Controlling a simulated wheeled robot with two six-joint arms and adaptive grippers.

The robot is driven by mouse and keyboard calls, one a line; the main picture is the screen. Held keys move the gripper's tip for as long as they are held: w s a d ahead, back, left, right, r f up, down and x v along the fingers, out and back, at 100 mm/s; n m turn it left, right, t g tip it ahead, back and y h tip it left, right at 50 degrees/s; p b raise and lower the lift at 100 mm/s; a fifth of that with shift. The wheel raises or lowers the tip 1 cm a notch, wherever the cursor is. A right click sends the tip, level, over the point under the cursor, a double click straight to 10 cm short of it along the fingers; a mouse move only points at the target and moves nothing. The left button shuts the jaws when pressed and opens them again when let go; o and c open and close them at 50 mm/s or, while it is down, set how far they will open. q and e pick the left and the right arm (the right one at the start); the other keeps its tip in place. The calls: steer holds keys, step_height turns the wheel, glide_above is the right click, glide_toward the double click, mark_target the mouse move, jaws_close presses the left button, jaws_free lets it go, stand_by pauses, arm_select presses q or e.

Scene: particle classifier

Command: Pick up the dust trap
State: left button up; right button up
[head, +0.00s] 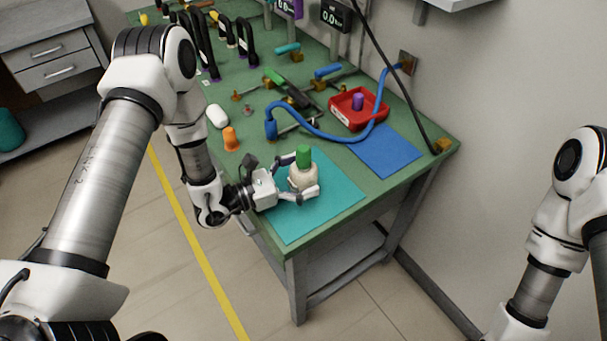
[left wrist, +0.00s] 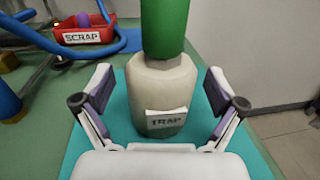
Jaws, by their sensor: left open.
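The dust trap is a cream bottle-like body (head: 303,179) with a green top (head: 304,155). It stands upright on the teal mat (head: 331,205) near the table's front corner. In the left wrist view the trap (left wrist: 163,90) is in the middle, with a white label reading TRAP. My left gripper (head: 296,177) is open at mat level, its two fingers on either side of the trap's body. In the left wrist view gaps show between the trap and both fingers of the left gripper (left wrist: 160,106). My right gripper is out of view; only the right arm shows.
A red SCRAP bin (head: 352,121) with a purple piece (head: 357,101) stands behind the trap. A blue hose (head: 318,134) curves across the table towards the wall. A blue mat (head: 388,152) lies to the right. An orange piece (head: 231,139) and a white object (head: 217,116) stand left.

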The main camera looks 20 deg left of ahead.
mark_target(296, 167)
arm_select(q)
steer(key=c, duration=1.5)
steer(key=shift+r+b, duration=0.35)
steer(key=shift+r, duration=1.2)
steer(key=shift+s+a+r, duration=0.1)
steer(key=shift+s+r, duration=0.05)
steer(key=shift+r, duration=0.05)
steer(key=v, duration=0.7)
steer(key=shift+s+r, duration=0.4)
steer(key=shift+s, duration=0.25)
steer(key=shift+s+d+r+p+v, duration=0.1)
steer(key=shift+s+d+p+v, duration=0.2)
steer(key=shift+v, duration=0.95)
steer(key=shift+s+d+r+p+v, duration=0.1)
steer(key=shift+p+v, duration=0.35)
steer(key=shift+v, duration=0.85)
steer(key=shift+s+d+r+p+v, duration=0.2)
steer(key=shift+p+v, duration=0.15)
steer(key=shift+v, duration=0.9)
